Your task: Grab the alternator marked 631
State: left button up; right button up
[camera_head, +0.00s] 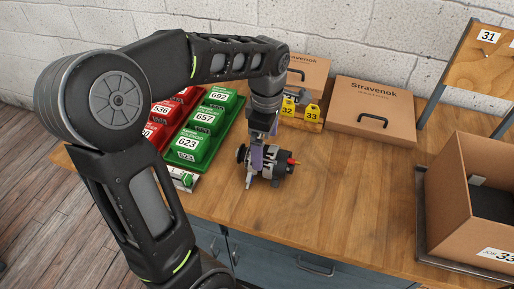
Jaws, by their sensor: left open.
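My left arm comes in from the left and reaches down over the bench. My left gripper (256,166) is open, pointing down at the left part of the alternator. Its fingers hide some of the alternator, and I cannot tell whether they touch it. My right gripper is out of view.
Green bins (202,122) and red bins stand left, partly behind my arm. Tags 32 and 33 (312,113) stand behind the alternator. Closed cardboard boxes (372,106) are at the back, an open box (460,235) at right. The bench's front middle is clear.

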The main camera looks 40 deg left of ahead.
pick_arm(q)
notch_tip(320, 180, down, 2)
jog(key=shift+f, duration=0.35)
dwell(0.4)
jog(key=f, duration=0.1)
jog(key=f+p, duration=0.1)
jog(key=f, duration=0.3)
jog(key=shift+w+f, duration=0.1)
jog(key=shift+w, duration=0.15)
jog(key=shift+c, duration=0.6)
jog(key=c, duration=1.8)
jog(key=shift+w+r, duration=0.2)
jog(key=shift+w, duration=0.05)
jog(key=shift+c, duration=0.2)
